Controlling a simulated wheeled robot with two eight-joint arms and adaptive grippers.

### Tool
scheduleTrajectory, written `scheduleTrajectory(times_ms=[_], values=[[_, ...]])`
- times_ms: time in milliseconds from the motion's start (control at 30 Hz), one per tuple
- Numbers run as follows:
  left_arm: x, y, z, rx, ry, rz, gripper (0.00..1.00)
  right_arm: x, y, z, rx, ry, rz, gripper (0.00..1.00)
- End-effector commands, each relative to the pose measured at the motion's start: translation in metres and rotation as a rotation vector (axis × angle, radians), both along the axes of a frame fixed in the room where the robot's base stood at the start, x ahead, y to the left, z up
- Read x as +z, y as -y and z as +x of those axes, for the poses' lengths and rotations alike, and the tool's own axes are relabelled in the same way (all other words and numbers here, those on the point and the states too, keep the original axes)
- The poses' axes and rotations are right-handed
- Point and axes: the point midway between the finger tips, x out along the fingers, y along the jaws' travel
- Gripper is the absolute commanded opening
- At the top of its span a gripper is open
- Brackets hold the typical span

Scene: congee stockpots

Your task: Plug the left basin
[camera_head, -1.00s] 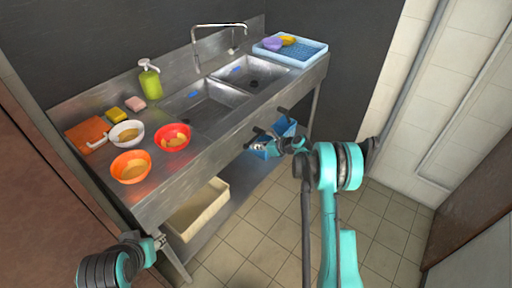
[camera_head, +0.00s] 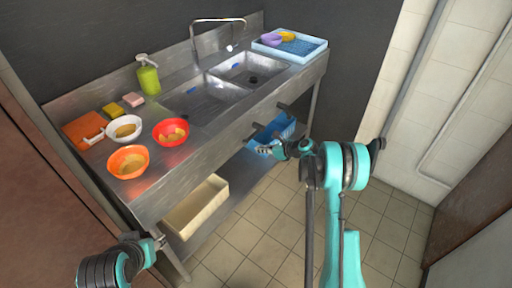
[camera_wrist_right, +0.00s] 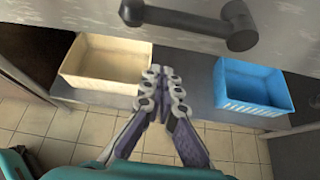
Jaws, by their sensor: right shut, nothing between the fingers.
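The left basin (camera_head: 206,101) is a steel sink bowl in the counter in the head view. A small blue patch (camera_head: 192,91) shows at its back; what it is I cannot tell. Two dark lever handles stick out from the counter front; one shows large at the top of the right wrist view (camera_wrist_right: 240,25). My right gripper (camera_head: 266,150) is shut and empty, below the counter front; its fingertips (camera_wrist_right: 163,76) sit below the handle, apart from it. My left gripper (camera_head: 159,241) is at lower left, small, its jaws unclear.
The right basin (camera_head: 253,72) has a dark drain. A blue bin (camera_head: 272,134) and a cream bin (camera_head: 197,208) stand on the lower shelf. Bowls (camera_head: 129,161), a green soap bottle (camera_head: 149,77) and a blue tray (camera_head: 290,48) stand on the counter. A faucet (camera_head: 217,20) rises behind.

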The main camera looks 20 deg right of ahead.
Motion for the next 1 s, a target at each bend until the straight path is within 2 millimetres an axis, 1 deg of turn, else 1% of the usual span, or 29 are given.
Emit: scheduleTrajectory(times_ms=[33, 100, 233, 400, 567, 1000], values=[[0.013, 0.000, 0.001, 0.000, 0.001, 0.000, 0.40, 0.014, 0.008, -0.008, -0.003, -0.001, 0.000, 0.00], [0.019, 0.000, 0.000, 0.000, 0.000, 0.000, 0.40, 0.022, 0.015, -0.019, -0.003, -0.001, 0.000, 0.00], [0.026, 0.000, 0.000, 0.000, 0.000, 0.000, 0.40, 0.033, 0.027, -0.035, 0.000, -0.001, -0.001, 0.00], [0.030, 0.000, 0.000, 0.000, 0.000, 0.000, 0.40, 0.040, 0.036, -0.047, 0.001, 0.000, 0.000, 0.00], [0.030, 0.000, 0.000, 0.000, 0.000, 0.000, 0.40, 0.041, 0.039, -0.050, 0.001, -0.001, -0.001, 0.00], [0.030, 0.000, 0.000, 0.000, 0.000, 0.000, 0.40, 0.041, 0.038, -0.050, 0.003, 0.000, -0.003, 0.00]])
